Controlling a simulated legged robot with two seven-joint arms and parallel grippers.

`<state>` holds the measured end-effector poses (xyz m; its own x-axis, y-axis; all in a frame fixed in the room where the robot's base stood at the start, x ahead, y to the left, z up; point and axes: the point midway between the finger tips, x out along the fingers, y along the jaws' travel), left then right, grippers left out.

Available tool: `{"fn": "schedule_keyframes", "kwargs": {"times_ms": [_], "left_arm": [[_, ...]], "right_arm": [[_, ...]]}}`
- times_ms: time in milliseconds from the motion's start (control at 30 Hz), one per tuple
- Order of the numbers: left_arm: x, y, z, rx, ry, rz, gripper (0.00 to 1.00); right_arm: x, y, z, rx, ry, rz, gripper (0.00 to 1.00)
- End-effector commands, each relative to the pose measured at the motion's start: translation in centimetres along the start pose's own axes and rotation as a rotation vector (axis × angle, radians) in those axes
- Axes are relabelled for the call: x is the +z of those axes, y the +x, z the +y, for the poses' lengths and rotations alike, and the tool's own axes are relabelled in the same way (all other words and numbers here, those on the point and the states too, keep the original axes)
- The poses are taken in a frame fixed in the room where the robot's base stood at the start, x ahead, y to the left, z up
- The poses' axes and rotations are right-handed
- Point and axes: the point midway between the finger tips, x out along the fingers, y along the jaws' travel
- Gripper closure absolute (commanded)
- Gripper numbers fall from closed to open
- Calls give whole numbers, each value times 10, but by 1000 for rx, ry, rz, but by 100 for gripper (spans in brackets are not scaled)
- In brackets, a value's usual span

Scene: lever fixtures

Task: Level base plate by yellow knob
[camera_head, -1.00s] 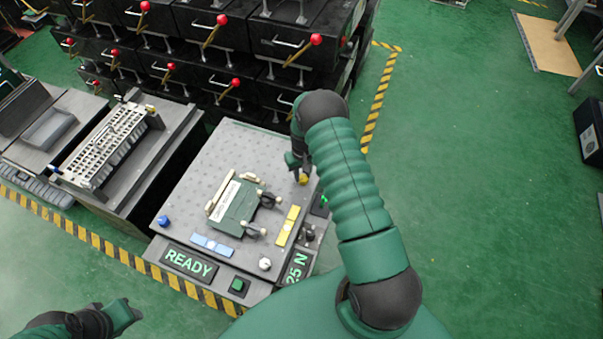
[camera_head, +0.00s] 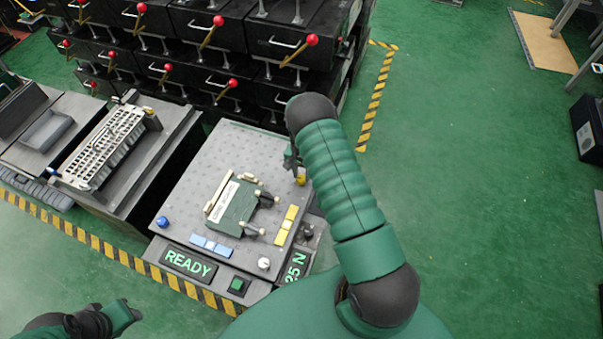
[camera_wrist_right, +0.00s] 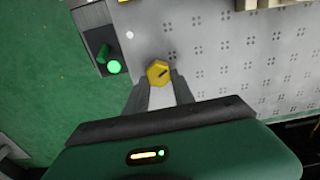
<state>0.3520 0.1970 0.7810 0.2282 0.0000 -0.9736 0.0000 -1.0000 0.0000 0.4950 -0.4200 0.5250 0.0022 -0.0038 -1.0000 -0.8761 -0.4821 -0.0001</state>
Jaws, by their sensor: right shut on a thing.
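The yellow knob (camera_head: 300,179) stands at the right edge of the grey base plate (camera_head: 190,185). In the right wrist view the knob (camera_wrist_right: 158,73) shows as a yellow hexagonal top with a dark slot, between my fingertips. My right gripper (camera_wrist_right: 158,85) is shut on it; in the head view the gripper (camera_head: 292,160) is partly hidden by my arm. The blue knob (camera_head: 162,221) is at the plate's front left and the white knob (camera_head: 264,263) at its front. My left gripper (camera_head: 125,312) is at the lower left, away from the fixture; its jaw opening is unclear.
A green fixture block (camera_head: 236,205) with black-handled clamps sits on the plate. Blue (camera_head: 210,245) and yellow (camera_head: 286,225) level strips lie beside it. The front panel (camera_head: 188,262) reads READY, and a side display (camera_head: 296,266) reads 25 N. Red-knobbed levers stand behind. Open green floor lies right.

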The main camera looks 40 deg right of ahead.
Motion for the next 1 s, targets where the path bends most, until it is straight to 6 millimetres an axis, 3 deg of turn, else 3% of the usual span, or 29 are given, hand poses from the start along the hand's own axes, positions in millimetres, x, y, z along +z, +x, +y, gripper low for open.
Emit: {"fn": "schedule_keyframes", "kwargs": {"times_ms": [33, 533, 567, 700, 1000], "left_arm": [[0, 0, 0, 0, 0, 0, 64], [0, 0, 0, 0, 0, 0, 64], [0, 0, 0, 0, 0, 0, 64], [0, 0, 0, 0, 0, 0, 64], [0, 0, 0, 0, 0, 0, 64]], "right_arm": [[7, 5, 4, 11, 8, -18, 100], [8, 6, 3, 10, 25, -20, 100], [8, 6, 3, 10, 25, -20, 68], [6, 4, 2, 7, 25, -15, 49], [3, 1, 1, 2, 25, -8, 48]]}}
